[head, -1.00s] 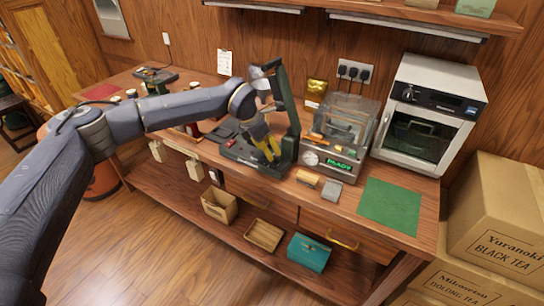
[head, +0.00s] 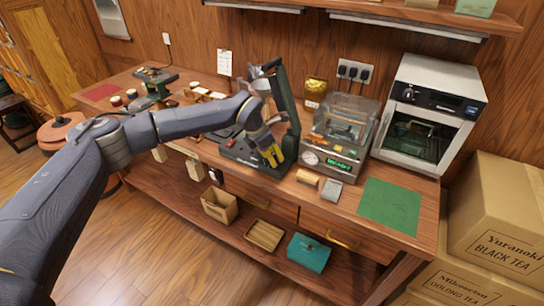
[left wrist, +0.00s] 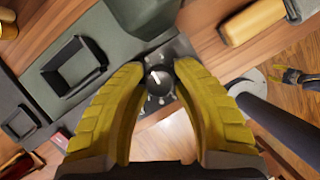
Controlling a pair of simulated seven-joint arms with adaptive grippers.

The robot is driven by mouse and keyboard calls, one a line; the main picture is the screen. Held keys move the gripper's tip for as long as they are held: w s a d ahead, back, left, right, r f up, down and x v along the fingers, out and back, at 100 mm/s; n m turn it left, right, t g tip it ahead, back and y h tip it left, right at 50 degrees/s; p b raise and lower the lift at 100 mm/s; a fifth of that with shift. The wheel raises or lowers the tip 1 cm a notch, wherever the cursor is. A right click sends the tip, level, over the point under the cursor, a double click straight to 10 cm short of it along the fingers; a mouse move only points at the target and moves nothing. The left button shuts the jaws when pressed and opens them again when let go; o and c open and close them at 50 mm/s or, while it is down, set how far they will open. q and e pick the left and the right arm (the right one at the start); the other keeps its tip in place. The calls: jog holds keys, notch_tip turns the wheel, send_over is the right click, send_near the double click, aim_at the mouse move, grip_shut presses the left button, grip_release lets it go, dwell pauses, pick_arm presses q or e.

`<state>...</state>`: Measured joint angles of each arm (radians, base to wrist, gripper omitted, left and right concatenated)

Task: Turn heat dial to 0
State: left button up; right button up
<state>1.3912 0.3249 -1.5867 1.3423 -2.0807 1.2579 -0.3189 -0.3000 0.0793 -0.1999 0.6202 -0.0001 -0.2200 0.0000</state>
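The heat dial (left wrist: 158,80) is a round black knob with a white pointer mark, on a dark panel of the green-black machine (left wrist: 90,65). The pointer slants up and left in the left wrist view. The machine (head: 240,155) stands on the bench with its lid raised; my gripper covers the dial in the head view. My left gripper (left wrist: 162,70) has its yellow fingers apart, one tip on each side of the dial. I cannot tell whether they touch it. It shows at the machine's front (head: 273,157). A small yellow-tipped gripper (left wrist: 296,77), apparently my right, shows far below.
A grey machine with a green display (head: 342,165) stands right of the dial machine. A wooden-backed block (head: 307,178) and a grey square (head: 332,189) lie in front. A green mat (head: 390,205) and a white oven (head: 428,110) are farther right.

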pick_arm(q)
grip_shut()
jog(key=shift+n, duration=0.6)
jog(key=shift+o, duration=1.6)
grip_release()
jog(key=v, duration=1.2)
jog(key=shift+d, duration=0.15)
